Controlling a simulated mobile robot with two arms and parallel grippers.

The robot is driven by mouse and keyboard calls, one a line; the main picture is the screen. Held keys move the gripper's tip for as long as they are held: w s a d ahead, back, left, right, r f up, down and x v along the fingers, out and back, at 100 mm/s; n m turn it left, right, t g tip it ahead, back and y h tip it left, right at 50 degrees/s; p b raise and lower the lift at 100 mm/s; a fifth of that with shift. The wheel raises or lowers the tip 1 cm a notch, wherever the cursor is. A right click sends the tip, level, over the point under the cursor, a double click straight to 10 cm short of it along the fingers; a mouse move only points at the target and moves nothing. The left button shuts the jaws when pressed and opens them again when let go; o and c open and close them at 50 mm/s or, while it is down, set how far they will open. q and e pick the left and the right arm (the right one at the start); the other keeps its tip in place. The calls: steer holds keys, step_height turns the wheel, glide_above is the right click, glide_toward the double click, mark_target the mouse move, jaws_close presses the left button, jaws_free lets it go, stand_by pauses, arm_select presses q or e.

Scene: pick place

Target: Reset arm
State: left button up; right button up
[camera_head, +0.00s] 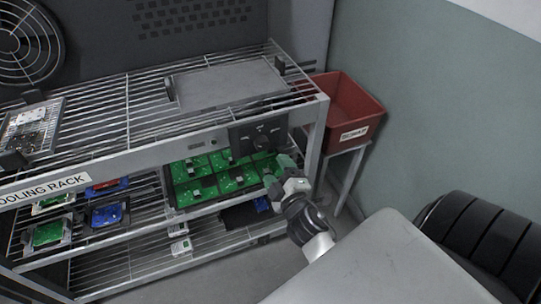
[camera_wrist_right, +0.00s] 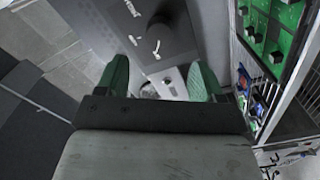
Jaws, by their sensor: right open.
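My right gripper (camera_head: 278,171) is in front of the right end of the rack, near the green circuit boards and just below a dark control panel (camera_head: 243,138) with a round knob. In the right wrist view its two green fingers (camera_wrist_right: 160,80) are spread apart with nothing held between them. The panel (camera_wrist_right: 180,45) with its black knob (camera_wrist_right: 160,33) lies beyond the fingers there. I cannot tell whether the fingers touch anything. My left gripper is in neither view.
The wire cooling rack (camera_head: 130,128) fills the left and middle. Green boards (camera_head: 195,185) sit on its middle shelf. A grey tray (camera_head: 225,83) lies on top. A red bin (camera_head: 345,105) stands on a stand at the right. Grey floor shows below the rack.

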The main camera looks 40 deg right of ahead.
steer(key=shift+v, duration=1.05)
steer(key=s+a+f+m+g+y+p, duration=0.1)
steer(key=s+a+f+m+g+y, duration=0.2)
steer(key=f, duration=1.2)
steer(key=s+a+f+g, duration=0.4)
steer(key=s+f+g, duration=0.15)
steer(key=f, duration=0.95)
steer(key=s+f+m+g, duration=0.1)
steer(key=s+f+g, duration=0.1)
steer(key=s+f, duration=0.3)
steer(key=s+f+m+g+p, duration=0.1)
steer(key=s+f+g, duration=0.2)
steer(key=s, duration=0.8)
steer(key=s+f+m+g+y, duration=0.1)
steer(key=s+f+m+g, duration=0.1)
steer(key=s+f, duration=0.4)
steer(key=s+g, duration=0.1)
steer(key=s, duration=0.2)
steer(key=shift+d+f, duration=0.3)
steer(key=shift+f, duration=0.05)
steer(key=shift+s, duration=0.15)
